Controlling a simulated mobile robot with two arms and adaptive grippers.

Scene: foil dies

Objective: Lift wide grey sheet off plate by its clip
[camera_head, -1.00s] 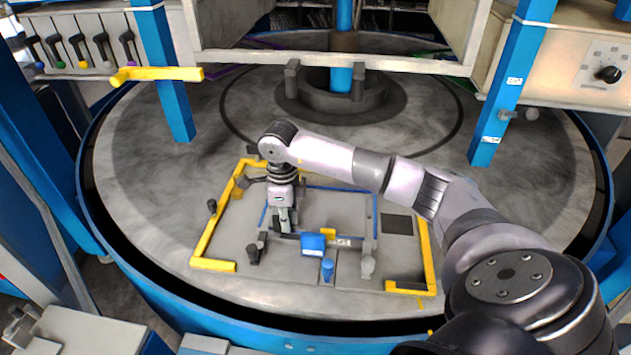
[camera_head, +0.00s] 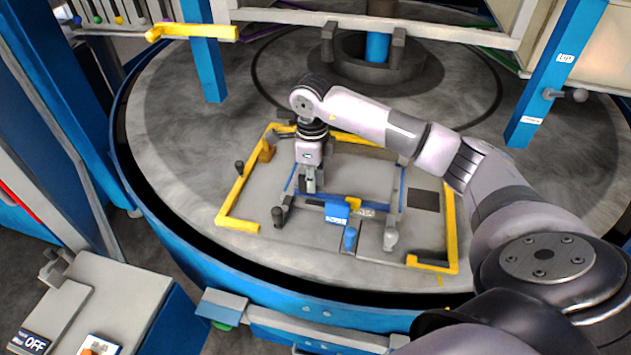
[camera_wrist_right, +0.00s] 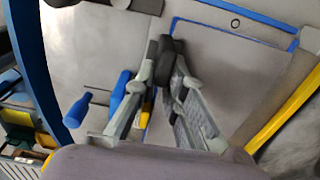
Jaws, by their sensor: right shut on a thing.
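My right gripper (camera_head: 310,188) points down over the left part of the plate (camera_head: 237,190), at the left side of the wide grey sheet (camera_head: 360,178). In the right wrist view its fingers (camera_wrist_right: 166,50) come close together at their dark tips, shut on the clip, which is mostly hidden between them. The sheet (camera_wrist_right: 235,70) spreads to the right of the fingers there, with a blue line around its edge. I cannot tell whether the sheet is clear of the plate. My left gripper is out of view.
A blue block (camera_head: 337,212), a blue peg (camera_head: 349,238) and grey posts (camera_head: 390,238) stand close in front of the gripper. Yellow corner rails (camera_head: 238,225) border the work area. A dark square (camera_head: 423,200) lies at right. Blue columns (camera_head: 545,75) rise behind.

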